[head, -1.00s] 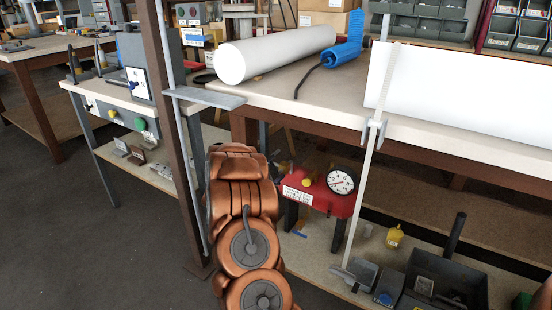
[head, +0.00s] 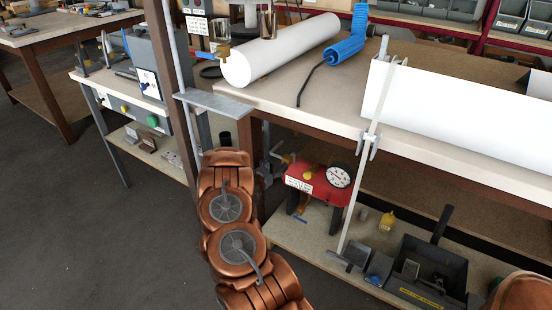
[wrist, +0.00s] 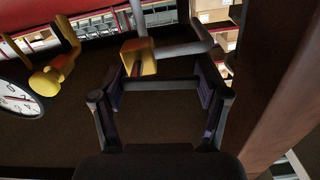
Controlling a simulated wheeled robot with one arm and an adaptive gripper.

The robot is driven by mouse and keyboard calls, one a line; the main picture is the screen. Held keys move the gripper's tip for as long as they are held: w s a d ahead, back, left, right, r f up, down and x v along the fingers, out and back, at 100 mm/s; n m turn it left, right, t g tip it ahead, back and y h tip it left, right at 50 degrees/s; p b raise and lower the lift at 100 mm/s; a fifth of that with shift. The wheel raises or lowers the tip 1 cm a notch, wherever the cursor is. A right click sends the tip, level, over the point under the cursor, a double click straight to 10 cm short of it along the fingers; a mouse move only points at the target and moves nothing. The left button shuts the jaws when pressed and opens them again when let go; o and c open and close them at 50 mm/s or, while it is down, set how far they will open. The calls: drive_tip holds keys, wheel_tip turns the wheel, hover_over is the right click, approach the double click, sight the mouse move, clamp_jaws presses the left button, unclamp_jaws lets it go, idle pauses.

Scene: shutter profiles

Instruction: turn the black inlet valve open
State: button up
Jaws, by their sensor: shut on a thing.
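In the wrist view a yellow-brass fitting (wrist: 140,58) with a grey pipe sits just beyond my gripper (wrist: 163,82). A dark bar (wrist: 160,90) crosses between the fingers; it looks like the black inlet valve's handle, and my gripper is shut on it. The dark-on-dark contact is hard to make out. In the head view the red unit (head: 318,182) stands on the lower shelf with a white round gauge (head: 339,176). My coppery arm reaches up to its left side and hides part of that area.
A second yellow valve handle (wrist: 50,78) is left of my gripper. A brown post (wrist: 285,90) stands close on the right. In the head view the workbench (head: 430,135) overhangs the shelf, and a pale upright rod (head: 362,160) stands right of the red unit.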

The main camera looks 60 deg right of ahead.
drive_tip(key=shift+n+p, duration=0.45)
drive_tip(key=shift+n, duration=0.15)
drive_tip(key=shift+f, duration=0.2)
drive_tip(key=o, duration=1.2)
drive_tip(key=a, duration=1.2)
drive_tip(key=shift+s, duration=0.25)
